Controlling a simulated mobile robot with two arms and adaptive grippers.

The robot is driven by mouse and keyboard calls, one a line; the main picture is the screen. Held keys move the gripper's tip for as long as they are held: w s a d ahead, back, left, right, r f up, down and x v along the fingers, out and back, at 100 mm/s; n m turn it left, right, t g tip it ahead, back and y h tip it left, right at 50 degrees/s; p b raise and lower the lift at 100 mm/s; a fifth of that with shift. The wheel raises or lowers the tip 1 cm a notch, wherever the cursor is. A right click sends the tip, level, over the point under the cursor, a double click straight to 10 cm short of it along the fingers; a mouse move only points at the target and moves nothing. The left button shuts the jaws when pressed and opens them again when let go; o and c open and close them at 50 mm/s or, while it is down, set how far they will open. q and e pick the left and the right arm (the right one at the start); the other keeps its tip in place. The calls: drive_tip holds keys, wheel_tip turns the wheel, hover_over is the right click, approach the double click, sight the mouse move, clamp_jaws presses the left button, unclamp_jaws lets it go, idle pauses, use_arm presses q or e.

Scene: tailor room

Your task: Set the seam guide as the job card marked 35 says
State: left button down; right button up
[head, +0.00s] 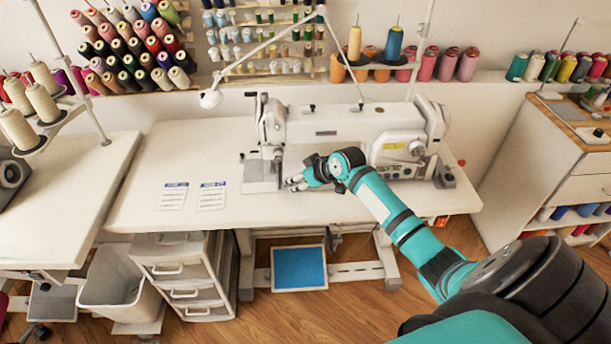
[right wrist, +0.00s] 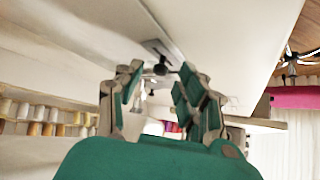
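Two job cards, a left one (head: 172,196) and a right one (head: 212,196), lie on the white table; their small print is too small to read. The white sewing machine (head: 350,130) stands behind them, with a grey metal plate (head: 262,184) at its needle end. My right gripper (head: 292,183) is low over the table, just right of the plate. In the right wrist view its fingers (right wrist: 160,98) are apart with nothing held. A small black knob-like part (right wrist: 161,69), perhaps the seam guide, shows ahead between them on a grey plate. My left gripper is out of view.
The sewing table (head: 140,215) is clear around the cards. A lamp head (head: 210,98) hangs over its back edge. Thread racks line the wall. Another table with thread cones stands left, and a drawer unit (head: 185,275) is below.

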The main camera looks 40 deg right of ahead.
drive_tip(key=v, duration=1.1)
drive_tip(key=shift+s+r, duration=0.15)
drive_tip(key=shift+r, duration=0.05)
